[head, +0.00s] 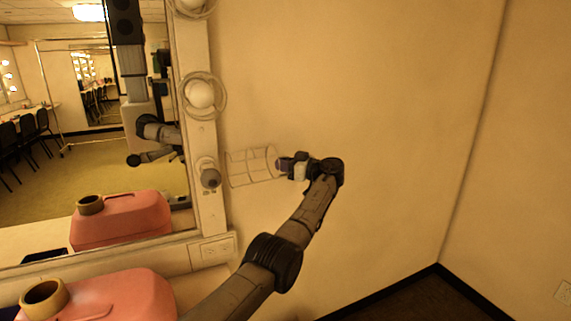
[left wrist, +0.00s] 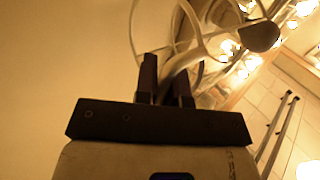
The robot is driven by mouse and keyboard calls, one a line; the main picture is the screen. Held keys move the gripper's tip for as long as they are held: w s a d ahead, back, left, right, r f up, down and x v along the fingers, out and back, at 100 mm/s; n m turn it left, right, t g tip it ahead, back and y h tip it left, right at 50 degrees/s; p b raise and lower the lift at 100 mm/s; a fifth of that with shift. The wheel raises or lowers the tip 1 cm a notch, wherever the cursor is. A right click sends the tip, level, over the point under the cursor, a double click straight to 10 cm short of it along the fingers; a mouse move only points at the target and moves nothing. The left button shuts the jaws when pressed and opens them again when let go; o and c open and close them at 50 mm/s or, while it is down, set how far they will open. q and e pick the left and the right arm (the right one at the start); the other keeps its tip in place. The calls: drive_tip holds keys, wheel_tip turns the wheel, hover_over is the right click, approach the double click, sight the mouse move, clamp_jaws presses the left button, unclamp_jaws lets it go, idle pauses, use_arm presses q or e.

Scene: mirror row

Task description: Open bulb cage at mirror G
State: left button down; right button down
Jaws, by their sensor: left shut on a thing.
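The bulb cage (head: 252,167), a pale wire basket, stands out to the right of the mirror's frame, swung away from its bulb. A dark, unlit bulb (head: 209,177) sits uncovered on the frame; it also shows in the left wrist view (left wrist: 259,35). My left gripper (head: 284,166) is shut on the cage at its right end. In the left wrist view my left gripper's fingers (left wrist: 165,82) close at the pale cage wires (left wrist: 192,40); the exact contact is partly hidden. No letter G is readable. My right gripper is not in view.
Another caged bulb (head: 200,94) is higher on the frame. The mirror (head: 60,190) fills the left side and reflects my body. A pink container (head: 120,295) and a tan ring (head: 44,298) are at lower left. The wall (head: 390,100) to the right is bare.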

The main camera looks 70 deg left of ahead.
use_arm(q)
drive_tip(key=shift+a, duration=0.15)
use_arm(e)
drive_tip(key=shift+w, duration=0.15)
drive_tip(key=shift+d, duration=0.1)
use_arm(q)
drive_tip(key=c, duration=1.2)
unclamp_jaws()
